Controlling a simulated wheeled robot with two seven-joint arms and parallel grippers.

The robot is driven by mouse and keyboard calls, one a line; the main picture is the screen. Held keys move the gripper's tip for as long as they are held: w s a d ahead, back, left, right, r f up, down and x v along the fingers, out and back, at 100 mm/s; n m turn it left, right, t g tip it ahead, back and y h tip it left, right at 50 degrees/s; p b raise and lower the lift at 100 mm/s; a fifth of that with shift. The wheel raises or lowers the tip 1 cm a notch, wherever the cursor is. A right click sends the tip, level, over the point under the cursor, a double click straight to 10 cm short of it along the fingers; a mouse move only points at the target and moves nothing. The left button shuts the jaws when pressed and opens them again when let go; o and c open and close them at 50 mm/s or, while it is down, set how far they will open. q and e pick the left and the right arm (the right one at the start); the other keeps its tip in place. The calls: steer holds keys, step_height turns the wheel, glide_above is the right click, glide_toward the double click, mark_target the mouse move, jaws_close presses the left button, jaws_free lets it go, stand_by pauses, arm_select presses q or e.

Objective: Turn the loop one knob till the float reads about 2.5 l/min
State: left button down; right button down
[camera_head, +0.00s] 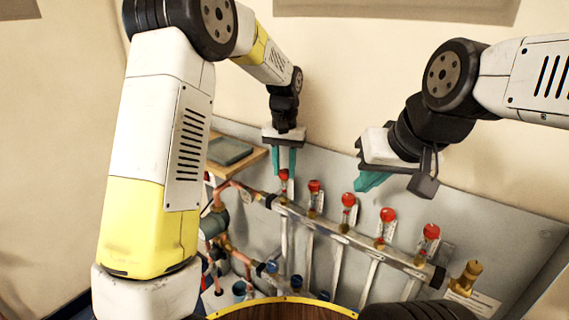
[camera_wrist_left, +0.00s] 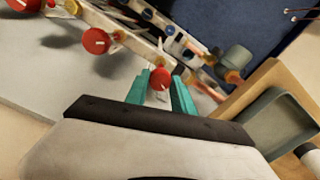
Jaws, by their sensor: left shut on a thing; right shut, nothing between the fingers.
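A row of several red knobs sits along a metal manifold bar (camera_head: 330,231) on a grey panel. My left gripper (camera_head: 285,160) comes down from above with its teal fingers shut on the leftmost red knob (camera_head: 284,174), which I take as the loop one knob. In the left wrist view this knob (camera_wrist_left: 160,79) lies between the two teal fingertips (camera_wrist_left: 163,88). Clear float gauges stand by the knobs, but their readings are too small to tell. My right gripper (camera_head: 368,183) is shut and empty, above the middle red knob (camera_head: 348,199) and apart from it.
The other red knobs, such as the far right one (camera_head: 431,231), stand close along the bar. A brass fitting (camera_head: 466,277) is at its right end. A wooden shelf with a grey tray (camera_head: 228,150) is just left of my left gripper. Copper pipes (camera_head: 238,257) run lower left.

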mark_target(284, 171)
arm_select(q)
steer(key=shift+r+n, duration=0.1)
steer(key=shift+n, duration=1.1)
steer(key=c, duration=1.1)
jaws_free()
step_height(284, 171, up, 8)
steer(key=shift+f, duration=0.15)
